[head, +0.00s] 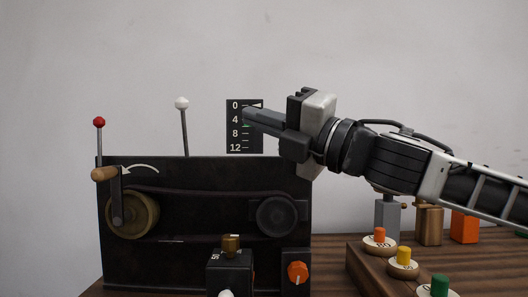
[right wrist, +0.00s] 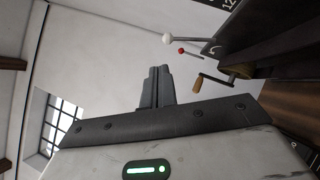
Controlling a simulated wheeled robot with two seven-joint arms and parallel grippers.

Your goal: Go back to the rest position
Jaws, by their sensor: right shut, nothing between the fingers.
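My right gripper (head: 250,117) is raised in the middle of the head view, its arm coming in from the right. Its fingers are shut together with nothing between them. They point left, above the black dynamo box (head: 205,175) and in front of part of the scale plate (head: 236,146) marked 0 to 12. I cannot tell whether they touch the plate. In the right wrist view the closed fingers (right wrist: 157,87) show against the pale wall. My left gripper is out of view.
The box carries a crank with a wooden handle (head: 104,174), a red-knobbed lever (head: 99,122) and a white-knobbed lever (head: 182,103). An orange knob (head: 297,272) is in front. A wooden rack (head: 366,277) with coloured pegs stands below my right arm. Free air lies above the box.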

